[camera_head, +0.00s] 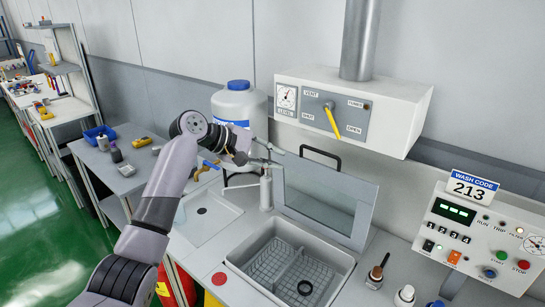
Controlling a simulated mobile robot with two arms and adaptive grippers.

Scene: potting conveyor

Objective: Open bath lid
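The bath lid (361,218) is a grey-framed clear panel standing raised and leaning back at the rear of the bath. Its black handle (322,153) is on the top edge. The bath (236,267) is a grey basin below it, uncovered, with a wire basket (270,269) and a black ring (305,287) inside. My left gripper (277,156) is just left of the lid's upper left corner, its fingers pointing right and apart, with nothing seen between them. It is left of the handle and appears clear of it. My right gripper is out of view.
A vent box (413,105) with a yellow lever overhangs behind the lid. A white jug (238,101) with a blue cap stands behind my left gripper. A control panel (480,238) and small bottles are at right. A sink (204,212) is left of the bath.

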